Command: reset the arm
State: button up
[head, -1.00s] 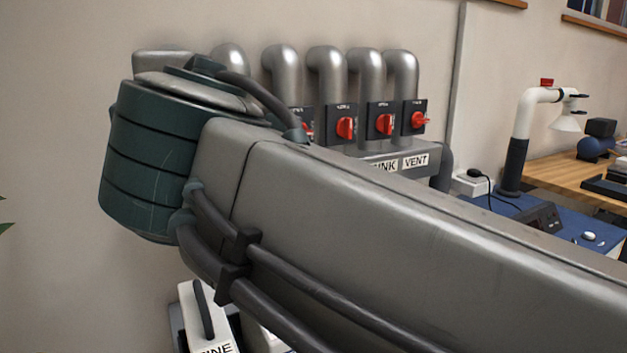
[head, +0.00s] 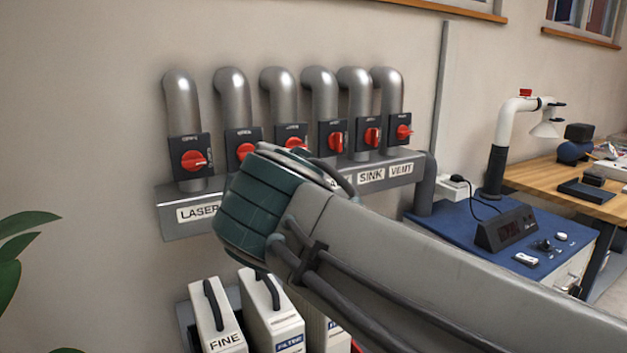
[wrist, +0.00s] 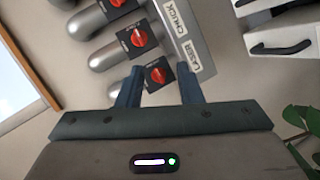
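My arm (head: 430,265) crosses the head view from the lower right, its teal joint (head: 262,205) in front of the pipe manifold. My gripper is hidden in the head view. In the wrist view my gripper (wrist: 159,80) is open, with its two blue-grey fingers apart and nothing between them that I can see held. A red rotary switch (wrist: 158,76) on a black plate shows beyond the gap between the fingers, near the LASER label. I cannot tell how far off it is.
Several grey pipes (head: 320,95) with red switches stand on a labelled wall manifold (head: 180,228). White canisters (head: 218,325) stand below. A blue bench (head: 455,228) with a control box (head: 505,230) is at the right. A plant (head: 15,250) is at the left edge.

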jog(key=s+d+f+m+g+h+p, duration=0.1)
jog(key=d+f+m+g+h+p, duration=0.5)
jog(key=d, duration=1)
jog(key=s+d+f+m+g+y+p, duration=0.3)
jog(key=s+d+f+m+g+p, duration=0.2)
jog(key=s+f+m, duration=0.4)
jog(key=shift+s+d+f+m+p, duration=0.2)
jog(key=shift+s+d+m+p, duration=0.3)
jog(key=shift+m+p, duration=0.7)
